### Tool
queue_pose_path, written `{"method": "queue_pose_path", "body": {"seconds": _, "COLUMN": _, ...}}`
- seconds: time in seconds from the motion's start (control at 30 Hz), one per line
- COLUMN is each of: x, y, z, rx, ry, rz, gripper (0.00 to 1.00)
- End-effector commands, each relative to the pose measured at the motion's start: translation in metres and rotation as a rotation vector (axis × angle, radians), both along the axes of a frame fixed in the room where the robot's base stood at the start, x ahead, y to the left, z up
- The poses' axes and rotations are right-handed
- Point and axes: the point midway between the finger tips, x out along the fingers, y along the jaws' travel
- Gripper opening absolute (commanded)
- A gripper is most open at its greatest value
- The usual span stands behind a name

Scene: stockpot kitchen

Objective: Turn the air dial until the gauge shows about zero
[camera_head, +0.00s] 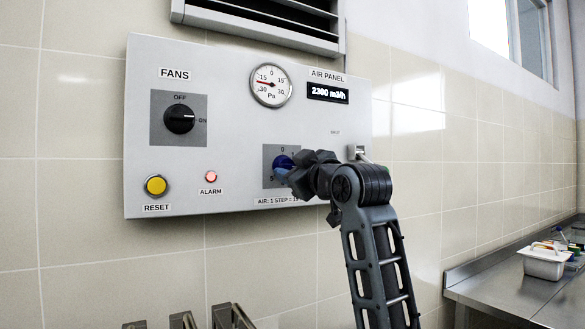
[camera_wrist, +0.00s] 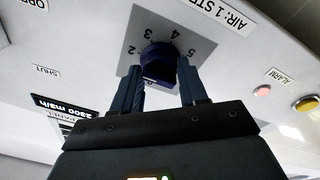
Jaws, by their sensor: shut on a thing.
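The blue air dial (camera_head: 281,162) sits on a grey plate low on the wall panel, mostly behind my gripper (camera_head: 292,172) in the head view. In the wrist view the dial (camera_wrist: 158,60) is between the two fingers of my gripper (camera_wrist: 160,82), which are shut on it. Numbers 2 to 5 show around it; its pointer is hidden. The round pressure gauge (camera_head: 271,92), marked in Pa, has its red needle pointing left, on the negative side between 15 and 30. Zero is at the top.
The panel (camera_head: 225,75) also holds a black fans switch (camera_head: 180,119) turned to ON, a yellow reset button (camera_head: 156,185), a lit red alarm lamp (camera_head: 211,176) and a display (camera_head: 328,93) reading about 2300 m3/h. A steel counter (camera_head: 510,284) stands at right.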

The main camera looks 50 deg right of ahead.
Motion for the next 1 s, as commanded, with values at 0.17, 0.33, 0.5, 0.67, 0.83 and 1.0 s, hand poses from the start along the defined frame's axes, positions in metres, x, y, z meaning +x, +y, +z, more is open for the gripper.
{"method": "queue_pose_path", "body": {"seconds": 0.17, "x": 0.001, "y": 0.0, "z": -0.004, "rx": 0.005, "ry": 0.006, "rz": 0.0, "gripper": 0.12}}
{"method": "queue_pose_path", "body": {"seconds": 0.33, "x": 0.001, "y": 0.0, "z": -0.004, "rx": 0.004, "ry": 0.007, "rz": 0.001, "gripper": 0.12}}
{"method": "queue_pose_path", "body": {"seconds": 0.5, "x": 0.001, "y": 0.0, "z": -0.003, "rx": 0.003, "ry": 0.004, "rz": 0.001, "gripper": 0.59}}
{"method": "queue_pose_path", "body": {"seconds": 0.67, "x": 0.0, "y": 0.0, "z": -0.002, "rx": 0.002, "ry": 0.002, "rz": 0.001, "gripper": 0.68}}
{"method": "queue_pose_path", "body": {"seconds": 0.83, "x": -0.001, "y": 0.0, "z": -0.001, "rx": 0.001, "ry": 0.001, "rz": 0.0, "gripper": 0.68}}
{"method": "queue_pose_path", "body": {"seconds": 1.0, "x": -0.015, "y": 0.004, "z": -0.004, "rx": 0.001, "ry": 0.0, "rz": 0.0, "gripper": 0.68}}
